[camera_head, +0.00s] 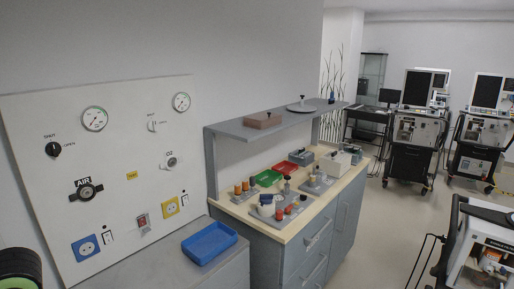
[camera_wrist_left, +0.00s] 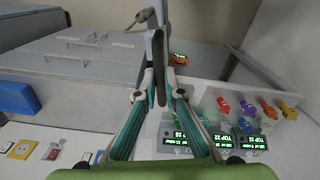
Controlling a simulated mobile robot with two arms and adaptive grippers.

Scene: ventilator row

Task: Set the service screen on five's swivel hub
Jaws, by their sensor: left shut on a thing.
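In the left wrist view my left gripper (camera_wrist_left: 157,92) has its teal fingers closed on a thin dark plate-like thing (camera_wrist_left: 160,68), seen nearly edge-on. A grey post or bracket runs up from it. I take this to be the service screen, but its face is hidden. Several ventilators stand at the right of the head view: one with a dark screen (camera_head: 418,88), another with a dark screen (camera_head: 487,91), and a nearer one (camera_head: 490,250) cut by the frame edge. I cannot read which is five, and no swivel hub is clear. My right gripper is not in view.
A grey-blue cabinet (camera_head: 343,221) with a shelf (camera_head: 280,122) carries trays and small parts. A gauge panel (camera_head: 110,165) and a blue tray (camera_head: 209,243) are at the left. Floor (camera_head: 385,220) is clear between cabinet and ventilators. Coloured connectors (camera_wrist_left: 248,108) show in the wrist view.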

